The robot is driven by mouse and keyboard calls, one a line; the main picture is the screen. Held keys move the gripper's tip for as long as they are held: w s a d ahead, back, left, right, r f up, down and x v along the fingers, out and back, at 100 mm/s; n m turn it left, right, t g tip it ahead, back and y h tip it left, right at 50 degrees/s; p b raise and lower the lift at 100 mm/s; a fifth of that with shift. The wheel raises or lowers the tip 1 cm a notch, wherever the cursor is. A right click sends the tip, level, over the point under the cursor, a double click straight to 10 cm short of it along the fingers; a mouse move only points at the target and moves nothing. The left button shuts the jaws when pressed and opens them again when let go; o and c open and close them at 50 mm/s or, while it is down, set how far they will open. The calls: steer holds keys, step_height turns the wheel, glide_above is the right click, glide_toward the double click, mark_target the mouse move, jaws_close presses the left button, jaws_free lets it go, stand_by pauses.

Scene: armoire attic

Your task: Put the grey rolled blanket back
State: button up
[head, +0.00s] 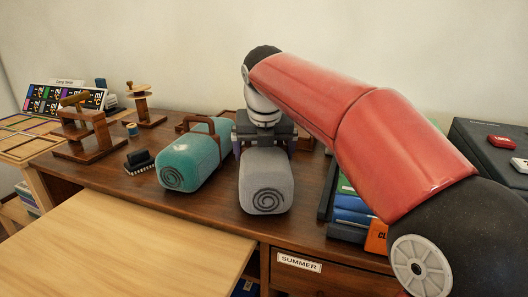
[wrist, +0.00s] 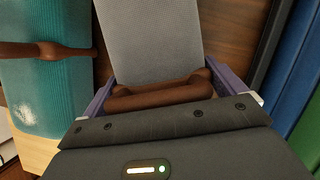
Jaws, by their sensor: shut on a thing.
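The grey rolled blanket (head: 267,181) is at the middle of the dark wooden desk, its spiral end facing me. My gripper (head: 264,142) is over its far part, with the arm reaching from the right. In the wrist view my gripper (wrist: 162,94) has its purple fingers on either side of the blanket's brown handle (wrist: 162,95) and is shut on it. The grey blanket (wrist: 150,40) extends beyond the handle. Whether its underside touches the desk is not clear.
A teal rolled blanket (head: 190,163) with a brown handle lies close on the left. Upright blue and green folders (head: 350,203) stand on the right. A dark brush (head: 138,160) and wooden stands (head: 88,138) are further left. A pale board (head: 130,240) lies in front.

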steer(key=shift+r, duration=0.1)
steer(key=o, duration=1.1)
steer(key=shift+c, duration=0.2)
steer(key=shift+s+r, duration=0.15)
steer(key=shift+r, duration=0.25)
steer(key=p+v, duration=0.2)
steer(key=v, duration=0.9)
steer(key=shift+s, duration=0.1)
